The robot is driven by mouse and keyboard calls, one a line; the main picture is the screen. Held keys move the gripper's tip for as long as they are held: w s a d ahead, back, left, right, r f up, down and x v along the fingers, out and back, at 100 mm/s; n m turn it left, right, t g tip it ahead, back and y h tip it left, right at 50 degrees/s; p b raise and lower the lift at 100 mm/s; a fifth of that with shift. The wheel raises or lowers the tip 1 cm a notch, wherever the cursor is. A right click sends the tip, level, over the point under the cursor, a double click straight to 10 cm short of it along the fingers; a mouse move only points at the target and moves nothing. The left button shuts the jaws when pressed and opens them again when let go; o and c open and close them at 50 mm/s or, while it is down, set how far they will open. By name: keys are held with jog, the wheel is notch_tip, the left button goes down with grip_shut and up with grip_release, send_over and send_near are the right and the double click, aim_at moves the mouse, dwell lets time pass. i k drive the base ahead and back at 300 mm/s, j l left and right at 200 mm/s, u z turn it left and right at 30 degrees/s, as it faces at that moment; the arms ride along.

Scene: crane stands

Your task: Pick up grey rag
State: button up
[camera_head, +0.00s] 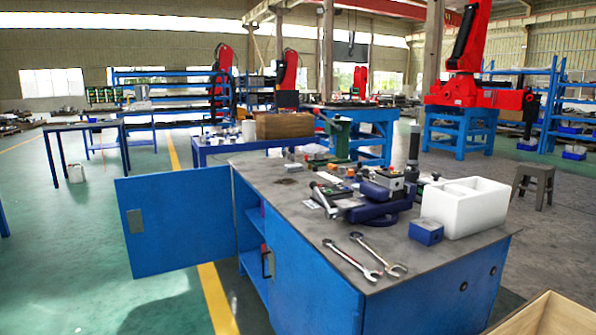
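I cannot make out a grey rag for certain. A small dark flat patch (288,181) lies on the back left part of the grey top of the blue workbench (300,215). It is too small to tell whether it is cloth or a stain. Tools and parts crowd the middle of the bench and may hide things behind them. My gripper is not in view.
Two wrenches (352,259) lie at the bench's front. A blue vise-like tool (380,208), a blue box (426,233) and a white bin (466,209) stand to the right. The open cabinet door (180,222) juts left. A stool (533,185) stands behind right.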

aim_at(296, 168)
jog(key=u, duration=0.45)
jog(key=i+j+u, duration=0.2)
jog(key=i+u, duration=0.55)
jog(key=i, duration=2.5)
jog(key=i+j+z, duration=0.1)
jog(key=i+z, duration=0.25)
jog(key=i+j+z, duration=0.2)
jog(key=i+z, duration=0.15)
jog(key=i, duration=0.15)
jog(key=i+j+z, duration=0.35)
